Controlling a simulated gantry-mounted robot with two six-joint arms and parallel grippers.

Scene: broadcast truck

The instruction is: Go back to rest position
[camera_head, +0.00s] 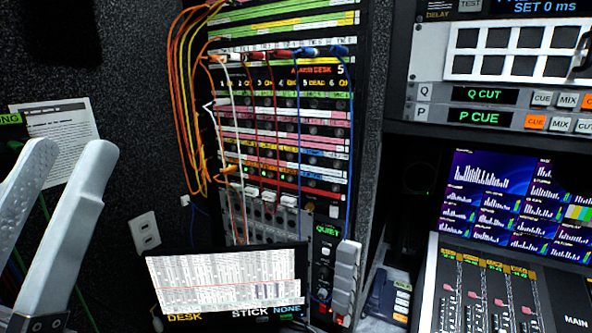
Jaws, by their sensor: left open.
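My left gripper (70,150) is at the left edge, with two pale grey fingers pointing up. Its fingers are apart, with nothing seen between them. It stands in front of the dark wall and overlaps the edge of a printed paper sheet (62,128). My right gripper does not show in this view.
A patch bay (285,120) with orange, red, white and blue cables fills the middle. A labelled screen (228,281) stands below it. A grey handset-like object (346,280) is beside it. A mixing desk (485,300), monitors (515,205) and a button panel (520,95) are right.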

